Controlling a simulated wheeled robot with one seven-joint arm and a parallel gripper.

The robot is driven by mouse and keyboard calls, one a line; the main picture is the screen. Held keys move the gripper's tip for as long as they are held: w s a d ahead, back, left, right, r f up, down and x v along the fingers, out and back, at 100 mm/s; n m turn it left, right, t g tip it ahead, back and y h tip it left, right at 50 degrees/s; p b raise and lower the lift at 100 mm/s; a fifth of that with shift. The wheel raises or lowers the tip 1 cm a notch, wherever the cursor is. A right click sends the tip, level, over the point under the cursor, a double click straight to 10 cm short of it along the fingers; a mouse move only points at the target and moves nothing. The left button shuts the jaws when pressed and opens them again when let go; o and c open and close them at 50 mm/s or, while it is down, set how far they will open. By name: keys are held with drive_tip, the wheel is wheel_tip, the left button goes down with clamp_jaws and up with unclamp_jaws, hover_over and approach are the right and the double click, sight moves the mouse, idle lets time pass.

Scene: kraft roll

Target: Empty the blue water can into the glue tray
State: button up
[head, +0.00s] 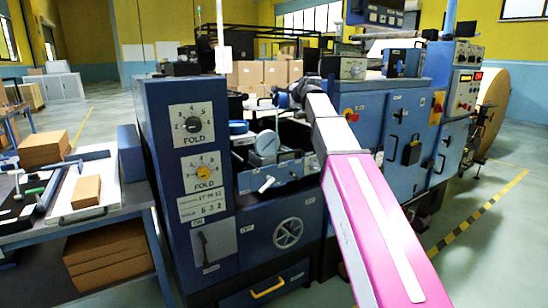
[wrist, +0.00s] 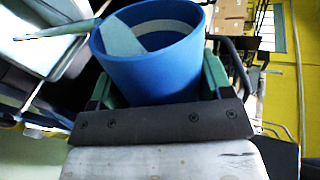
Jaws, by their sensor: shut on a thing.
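The blue water can (wrist: 150,68) fills the middle of the wrist view, its open rim facing up in that picture. Pale grey-green surfaces show inside it; I cannot tell how much water it holds. My gripper (wrist: 158,90) is shut on the can, with green fingers on both sides. In the head view my gripper (head: 282,97) is at the far end of my pink arm, above the machine's open bay; the can is not clear there. What looks like the glue tray (head: 290,174) is a blue trough in that bay, below my gripper, with a grey roller over it.
A blue machine cabinet (head: 190,190) with fold dials stands left of the bay. A workbench (head: 85,205) with tools and brown stacks is at far left. More blue machinery (head: 395,125) is behind my arm. Floor at right is clear beside a striped line.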

drive_tip(key=shift+a+f+n, duration=0.15)
drive_tip(key=shift+f+n, duration=0.05)
drive_tip(key=shift+n, duration=0.1)
idle(0.4)
drive_tip(key=shift+s+f+h, duration=0.1)
drive_tip(key=shift+f+h, duration=0.2)
drive_tip(key=shift+f, duration=0.25)
drive_tip(key=shift+a+f+n, duration=0.1)
drive_tip(key=shift+f+n, duration=0.2)
drive_tip(key=shift+a+f, duration=0.1)
drive_tip(key=shift+f, duration=0.25)
